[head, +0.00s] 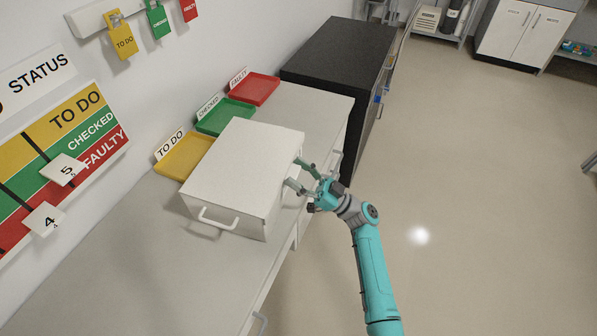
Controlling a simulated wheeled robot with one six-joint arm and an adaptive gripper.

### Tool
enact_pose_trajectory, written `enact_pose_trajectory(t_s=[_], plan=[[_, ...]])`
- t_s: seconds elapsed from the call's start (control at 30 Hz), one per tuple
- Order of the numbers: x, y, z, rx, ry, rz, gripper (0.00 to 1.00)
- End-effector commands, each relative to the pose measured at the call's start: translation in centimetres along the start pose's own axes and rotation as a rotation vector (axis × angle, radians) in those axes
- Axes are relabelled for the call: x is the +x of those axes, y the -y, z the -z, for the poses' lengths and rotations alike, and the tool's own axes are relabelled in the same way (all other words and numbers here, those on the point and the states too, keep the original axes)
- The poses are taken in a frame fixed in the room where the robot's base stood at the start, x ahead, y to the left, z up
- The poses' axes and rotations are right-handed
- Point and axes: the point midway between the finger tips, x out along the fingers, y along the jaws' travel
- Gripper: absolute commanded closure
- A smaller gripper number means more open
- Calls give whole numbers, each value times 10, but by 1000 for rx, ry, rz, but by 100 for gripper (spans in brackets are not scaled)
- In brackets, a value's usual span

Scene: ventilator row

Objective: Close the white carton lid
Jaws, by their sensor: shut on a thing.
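The white carton (228,200) stands on the grey counter, with a white handle (218,220) on its near end. Its white lid (245,160) lies across the top and looks nearly flat; I cannot tell if a small gap is left along the right edge. My gripper (297,174) is at the carton's right side, its two fingers apart at the lid's right edge. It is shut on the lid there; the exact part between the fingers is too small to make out.
Yellow (184,156), green (226,116) and red (254,88) trays line the wall behind the carton. A black-topped cabinet (345,50) stands beyond the counter (150,262). A status board (62,165) and tags hang on the wall.

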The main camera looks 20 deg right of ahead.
Motion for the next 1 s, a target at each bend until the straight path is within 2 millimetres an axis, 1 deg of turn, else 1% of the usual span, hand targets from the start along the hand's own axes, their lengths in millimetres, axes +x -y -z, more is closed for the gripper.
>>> enact_pose_trajectory(t_s=[0.03,0.17,0.2,0.27,0.3,0.6,0.7,0.77,0.87,1.0], plan=[[-7,2,-12,14,20,-11,100],[-7,2,-12,14,20,-12,100],[-7,2,-12,14,21,-12,31],[-7,2,-11,14,20,-12,16],[-6,2,-11,13,18,-11,12],[-5,1,-7,9,13,-7,12],[-9,1,-7,9,13,-7,12],[-15,1,-7,8,13,-9,12],[-30,1,-6,8,12,-9,12],[-58,0,-6,8,13,-12,12]])
